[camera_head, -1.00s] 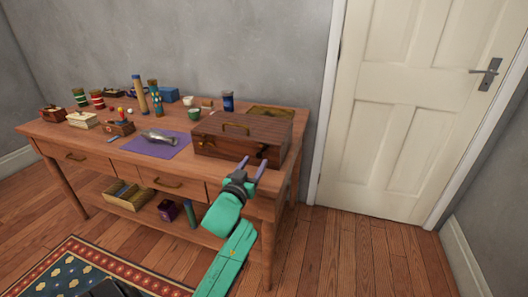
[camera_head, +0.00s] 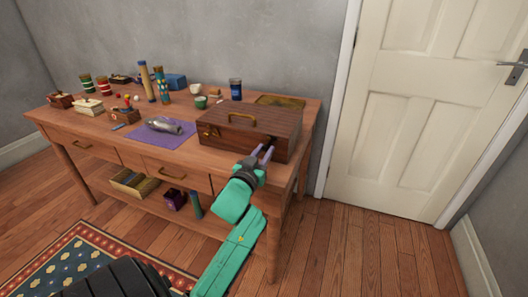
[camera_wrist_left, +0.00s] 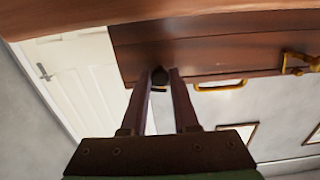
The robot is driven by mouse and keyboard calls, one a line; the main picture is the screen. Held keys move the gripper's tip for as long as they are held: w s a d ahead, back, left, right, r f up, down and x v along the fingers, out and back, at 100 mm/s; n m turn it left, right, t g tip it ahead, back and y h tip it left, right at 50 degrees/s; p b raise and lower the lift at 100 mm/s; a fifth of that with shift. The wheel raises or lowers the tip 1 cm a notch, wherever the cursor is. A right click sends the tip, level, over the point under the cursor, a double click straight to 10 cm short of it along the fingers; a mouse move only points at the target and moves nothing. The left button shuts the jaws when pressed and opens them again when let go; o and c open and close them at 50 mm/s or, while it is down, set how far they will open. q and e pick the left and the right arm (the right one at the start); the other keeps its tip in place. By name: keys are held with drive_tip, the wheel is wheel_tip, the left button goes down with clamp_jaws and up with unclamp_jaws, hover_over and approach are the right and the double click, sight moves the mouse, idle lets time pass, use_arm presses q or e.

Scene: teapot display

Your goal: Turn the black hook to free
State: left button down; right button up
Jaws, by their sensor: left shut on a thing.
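The fingers hide most of the hook in the head view. My right gripper is not in view.
A brass clasp (camera_head: 210,131) is on the box front's left part. A purple cloth (camera_head: 150,137) with a silvery object lies left of the box. A blue jar (camera_head: 236,90) and a green cup (camera_head: 201,102) stand behind it. A white door (camera_head: 425,110) is at the right.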

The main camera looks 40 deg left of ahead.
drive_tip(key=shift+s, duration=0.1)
use_arm(q)
drive_tip(key=shift+r+m+p, duration=0.15)
drive_tip(key=shift+m+p, duration=0.45)
drive_tip(key=shift+m, duration=0.2)
drive_tip(key=m+p, duration=0.2)
drive_tip(key=m, duration=0.2)
drive_tip(key=shift+m, duration=0.7)
drive_tip(key=m+p, duration=0.1)
drive_tip(key=m, duration=0.1)
drive_tip(key=shift+m, duration=1.8)
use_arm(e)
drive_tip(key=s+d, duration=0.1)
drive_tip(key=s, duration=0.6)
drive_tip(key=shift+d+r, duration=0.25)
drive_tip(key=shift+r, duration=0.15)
